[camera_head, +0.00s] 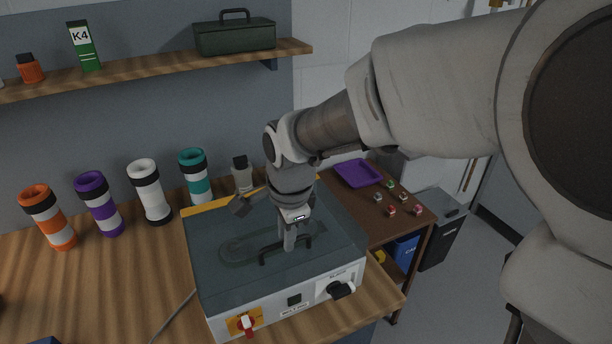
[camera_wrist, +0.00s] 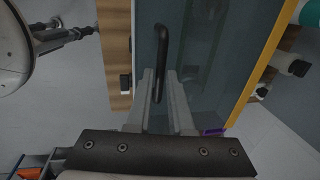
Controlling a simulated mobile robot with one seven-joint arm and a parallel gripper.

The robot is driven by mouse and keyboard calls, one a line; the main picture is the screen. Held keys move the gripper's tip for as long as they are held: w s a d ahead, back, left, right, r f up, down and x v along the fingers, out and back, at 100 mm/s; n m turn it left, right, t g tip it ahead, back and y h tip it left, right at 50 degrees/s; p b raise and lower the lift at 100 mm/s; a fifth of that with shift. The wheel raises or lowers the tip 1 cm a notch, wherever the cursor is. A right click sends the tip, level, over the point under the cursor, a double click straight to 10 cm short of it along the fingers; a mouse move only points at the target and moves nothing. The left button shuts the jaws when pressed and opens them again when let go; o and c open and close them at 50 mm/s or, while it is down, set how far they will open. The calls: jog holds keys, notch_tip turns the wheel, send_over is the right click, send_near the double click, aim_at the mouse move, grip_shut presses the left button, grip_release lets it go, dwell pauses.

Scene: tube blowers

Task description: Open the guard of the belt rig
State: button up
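The belt rig (camera_head: 270,290) is a grey box on the wooden bench. Its guard (camera_head: 225,222), a dark see-through cover, lies down flat over the top, with a looped belt dimly visible beneath. A black bar handle (camera_head: 272,257) stands near the guard's front edge. My gripper (camera_head: 288,240) points down at this handle. In the wrist view the handle (camera_wrist: 161,35) runs in between the two fingers of my gripper (camera_wrist: 162,78). The fingers are apart with a small gap around the bar, and I cannot tell whether they touch it.
A side table holds a purple tray (camera_head: 357,173) and small parts. A shelf (camera_head: 150,72) hangs above.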

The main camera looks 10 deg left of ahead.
grip_shut()
jog(key=shift+r, duration=0.15)
dwell(1.0)
jog(key=shift+w+a+r+p, duration=0.1)
jog(key=shift+w+r+p, duration=0.05)
jog(key=shift+r+p, duration=0.5)
jog(key=w+a+r+g+p, duration=0.1)
jog(key=w+a+r+p, duration=0.15)
jog(key=r+p, duration=0.3)
jog(key=w+a+r+p, duration=0.1)
jog(key=w+r+p, duration=0.25)
jog(key=r, duration=0.25)
jog(key=w+a+r+p, duration=0.1)
jog(key=w+a+p, duration=0.1)
jog(key=w+a, duration=0.3)
jog(key=w+a+r+p, duration=0.1)
jog(key=w+a, duration=0.4)
jog(key=w, duration=0.6)
jog(key=shift+w+a+r+h+p, duration=0.2)
jog(key=shift+w+r+h+p, duration=0.2)
jog(key=shift+r, duration=0.4)
